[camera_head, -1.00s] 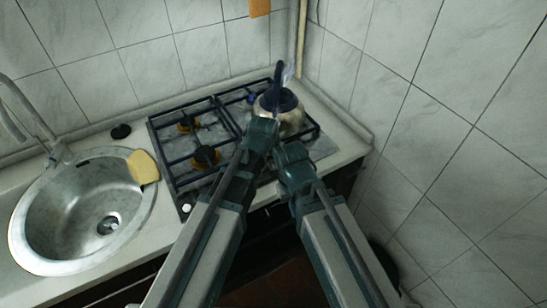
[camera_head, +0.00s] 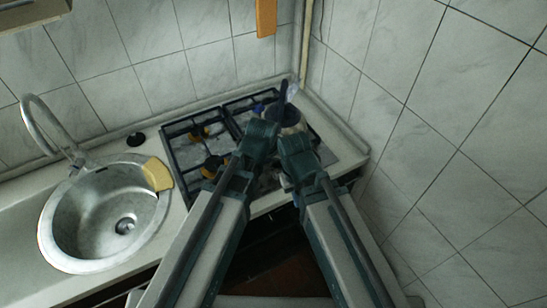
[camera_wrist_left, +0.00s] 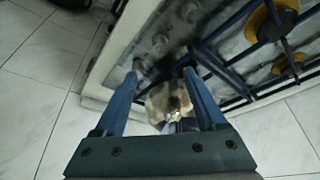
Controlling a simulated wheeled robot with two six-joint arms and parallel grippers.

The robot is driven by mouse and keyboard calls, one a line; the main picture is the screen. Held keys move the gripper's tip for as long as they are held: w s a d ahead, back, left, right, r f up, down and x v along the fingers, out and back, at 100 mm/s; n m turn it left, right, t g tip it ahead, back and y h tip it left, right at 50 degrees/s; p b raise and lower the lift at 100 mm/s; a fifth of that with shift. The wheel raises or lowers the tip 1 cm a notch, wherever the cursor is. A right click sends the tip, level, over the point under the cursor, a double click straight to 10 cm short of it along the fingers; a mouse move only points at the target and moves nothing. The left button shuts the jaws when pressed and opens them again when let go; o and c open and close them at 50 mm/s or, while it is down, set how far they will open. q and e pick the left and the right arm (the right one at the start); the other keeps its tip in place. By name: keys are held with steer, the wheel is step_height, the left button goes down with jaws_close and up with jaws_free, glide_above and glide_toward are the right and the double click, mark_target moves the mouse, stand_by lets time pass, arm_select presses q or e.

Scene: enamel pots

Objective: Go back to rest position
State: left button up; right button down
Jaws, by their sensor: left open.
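A metal kettle (camera_head: 292,117) with a dark lid and handle stands on the right part of the gas stove (camera_head: 208,140). In the head view my left gripper (camera_head: 262,128) is in front of the kettle and partly covers it. In the left wrist view my left gripper (camera_wrist_left: 160,74) is open, its two blue fingers apart. The kettle (camera_wrist_left: 168,100) shows beyond the gap between them; I see no grip on it. My right arm's end (camera_head: 297,145) is close beside the left one; its fingers cannot be made out.
A round metal sink (camera_head: 75,235) with a faucet (camera_head: 50,125) is at left, a yellow sponge (camera_head: 157,174) on its rim. The tiled wall (camera_head: 440,140) bounds the right side. A cabinet (camera_head: 32,12) hangs at the top left, and an orange board (camera_head: 266,17) on the back wall.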

stand_by(0.3)
arm_select(q)
steer(key=s+a+f+g+y+b, duration=0.1)
steer(key=s+a+f+g, duration=0.1)
steer(key=s, duration=0.4)
steer(key=s+a+f+g+y+b, duration=0.1)
steer(key=s+a+g, duration=0.1)
steer(key=s, duration=0.5)
steer(key=shift+s+a+f+m+g+y, duration=0.2)
steer(key=shift+f+m+g+y, duration=0.1)
steer(key=shift+f, duration=0.1)
steer(key=shift+w, duration=0.1)
stand_by(0.6)
